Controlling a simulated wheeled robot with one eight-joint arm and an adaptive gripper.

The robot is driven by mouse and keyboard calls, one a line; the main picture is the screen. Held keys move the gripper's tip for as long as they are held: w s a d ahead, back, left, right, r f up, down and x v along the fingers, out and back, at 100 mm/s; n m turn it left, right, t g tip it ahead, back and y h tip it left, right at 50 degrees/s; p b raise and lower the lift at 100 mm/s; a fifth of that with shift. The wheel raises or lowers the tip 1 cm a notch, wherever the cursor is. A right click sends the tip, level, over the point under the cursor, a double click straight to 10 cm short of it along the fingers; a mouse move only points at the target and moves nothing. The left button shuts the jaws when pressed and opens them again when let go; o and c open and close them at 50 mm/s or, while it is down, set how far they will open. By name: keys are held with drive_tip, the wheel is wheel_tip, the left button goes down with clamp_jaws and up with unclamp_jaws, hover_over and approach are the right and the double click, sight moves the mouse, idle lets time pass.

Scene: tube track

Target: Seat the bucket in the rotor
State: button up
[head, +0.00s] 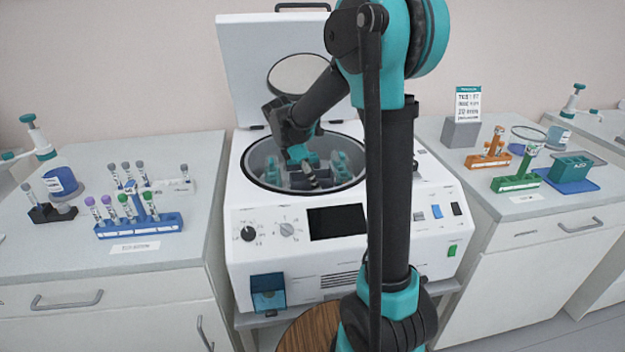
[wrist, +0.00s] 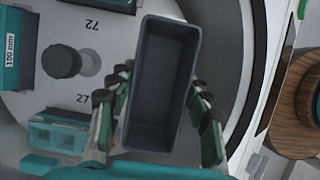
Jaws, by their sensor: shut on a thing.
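A dark grey, open-topped rectangular bucket (wrist: 160,85) fills the middle of the wrist view. It looks empty inside. The fingers of my gripper (wrist: 158,108) are shut on its two long sides. The pale rotor (wrist: 105,75) lies below, with a dark round hub knob (wrist: 62,62) left of the bucket and printed numbers on its face. Teal parts stand on the rotor, one at lower left (wrist: 58,135). In the head view my gripper (head: 308,170) reaches into the open centrifuge bowl. The bucket is hard to make out there, and its underside is hidden.
The white centrifuge (head: 345,250) stands with its lid (head: 245,75) raised behind the arm. The dark bowl rim curves close to the right of the bucket in the wrist view. Tube racks stand on the left bench (head: 185,250) and right bench (head: 470,180).

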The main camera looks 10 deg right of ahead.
drive_tip(key=shift+f, duration=2.05)
drive_tip(key=shift+d+f, duration=0.1)
drive_tip(key=shift+d, duration=0.25)
drive_tip(key=shift+f, duration=0.35)
drive_tip(key=shift+f, duration=0.35)
drive_tip(key=shift+f, duration=0.2)
drive_tip(key=shift+f, duration=0.55)
drive_tip(key=shift+f, duration=0.1)
drive_tip(key=shift+o, duration=0.2)
drive_tip(key=shift+s+a+f, duration=0.1)
drive_tip(key=shift+s+f, duration=0.1)
drive_tip(key=shift+f, duration=0.1)
